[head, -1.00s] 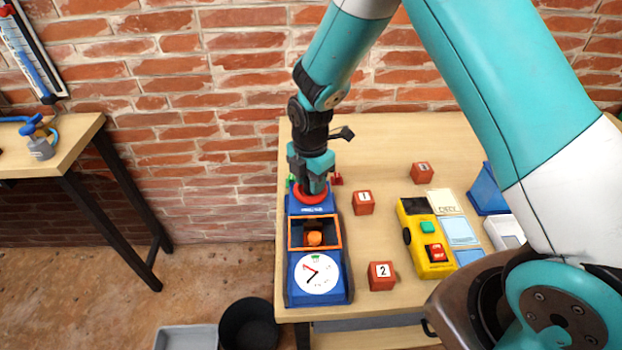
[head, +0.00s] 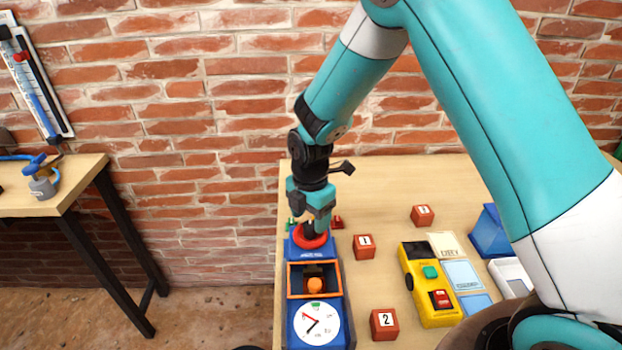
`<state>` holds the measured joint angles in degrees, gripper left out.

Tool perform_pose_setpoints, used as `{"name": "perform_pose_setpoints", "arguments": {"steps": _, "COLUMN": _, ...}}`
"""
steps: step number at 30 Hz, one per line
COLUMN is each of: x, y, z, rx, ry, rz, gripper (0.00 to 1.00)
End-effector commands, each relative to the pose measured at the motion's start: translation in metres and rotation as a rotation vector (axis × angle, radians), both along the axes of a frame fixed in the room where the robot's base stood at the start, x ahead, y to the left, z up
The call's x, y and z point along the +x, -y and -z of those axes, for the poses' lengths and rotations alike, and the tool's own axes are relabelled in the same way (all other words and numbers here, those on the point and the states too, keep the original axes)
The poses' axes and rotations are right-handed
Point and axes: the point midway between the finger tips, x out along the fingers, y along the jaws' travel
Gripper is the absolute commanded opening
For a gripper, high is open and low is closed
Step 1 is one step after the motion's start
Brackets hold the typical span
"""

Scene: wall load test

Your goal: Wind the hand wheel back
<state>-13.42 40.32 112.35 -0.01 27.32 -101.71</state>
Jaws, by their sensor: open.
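A blue bench unit (head: 293,336) stands at the left end of the wooden table. A red hand wheel (head: 322,241) lies flat on its far end. My gripper (head: 308,229) points down at the wheel, with dark fingertips at its middle. The fingers are open; whether they touch the wheel is too small to tell. An orange-framed window (head: 291,282) on the unit shows an orange block (head: 314,286) inside. A white dial (head: 317,324) at the near end has a red and a dark hand, both toward the left side, and a green mark at the top.
Red numbered cubes (head: 384,324) stand right of the unit. A yellow tester (head: 430,284) with green and red buttons, label cards (head: 462,274) and a blue bin (head: 490,234) are farther right. A brick wall (head: 225,150) is behind. A side table (head: 85,172) is at left.

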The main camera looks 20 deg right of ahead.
Motion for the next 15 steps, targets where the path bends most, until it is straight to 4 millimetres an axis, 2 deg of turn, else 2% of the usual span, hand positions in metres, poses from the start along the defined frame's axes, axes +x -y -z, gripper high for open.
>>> {"name": "perform_pose_setpoints", "arguments": {"steps": 9, "x": 0.001, "y": 0.000, "z": -0.083, "rx": 0.002, "ry": 0.007, "rz": 0.000, "gripper": 0.61}}
{"name": "perform_pose_setpoints", "arguments": {"steps": 15, "x": 0.000, "y": 0.000, "z": -0.124, "rx": 0.001, "ry": 0.004, "rz": 0.000, "gripper": 0.61}}
